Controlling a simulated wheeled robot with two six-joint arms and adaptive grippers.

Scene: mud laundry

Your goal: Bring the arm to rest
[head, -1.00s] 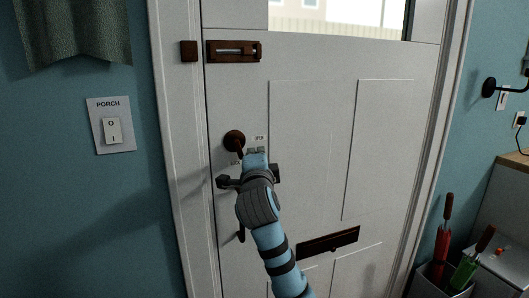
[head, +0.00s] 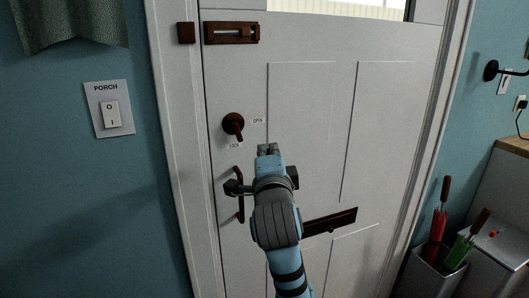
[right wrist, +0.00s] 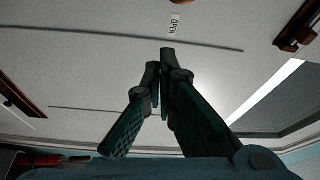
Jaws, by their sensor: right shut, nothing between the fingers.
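My right gripper (head: 268,150) is shut and empty in front of the white door (head: 310,110). It is to the right of and a little below the brown turn knob (head: 233,124), apart from it. The knob's lever points down toward the small LOCK label (head: 235,146), and the OPEN label (head: 258,121) is to its right. In the right wrist view the fingertips (right wrist: 161,62) are close together with nothing between them, and the OPEN label (right wrist: 175,23) shows above them. My left gripper is not in view.
A brown bolt (head: 232,33) is high on the door. A dark pull handle (head: 240,208) is partly behind my arm, and a letter slot (head: 330,221) is to its right. A porch switch (head: 110,114) is left of the frame. Umbrellas (head: 439,222) stand in a bin at the lower right.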

